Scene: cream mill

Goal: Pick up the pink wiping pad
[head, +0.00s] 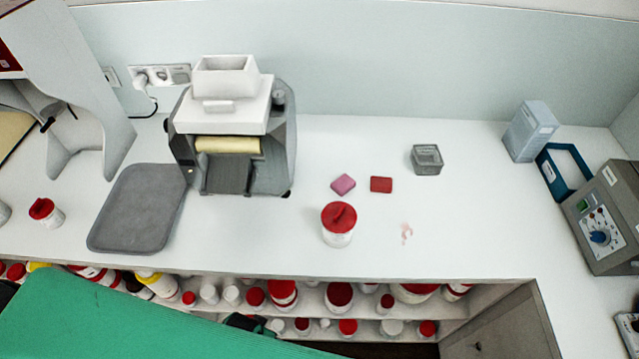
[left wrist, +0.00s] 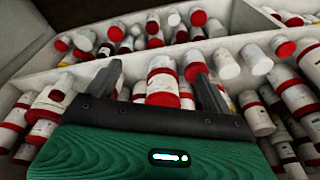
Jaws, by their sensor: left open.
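The pink wiping pad (head: 343,184) lies flat on the white counter, right of the grey mill and just left of a similar red pad (head: 381,184). Nothing touches it. My left gripper shows at the lower edge of the head view (head: 250,322), partly hidden by my green arm, low in front of the shelf and well away from the pad. In the left wrist view its two dark fingers (left wrist: 158,75) are apart with nothing held between them, facing jars on the shelf. The pad is not in the wrist view. My right gripper is not in view.
A red-lidded jar (head: 338,228) stands in front of the pad. A pink smear (head: 407,233) marks the counter. The mill (head: 235,125), a grey tray (head: 140,205) and a small grey box (head: 427,159) stand around. Shelves of jars (head: 340,296) lie below the counter edge.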

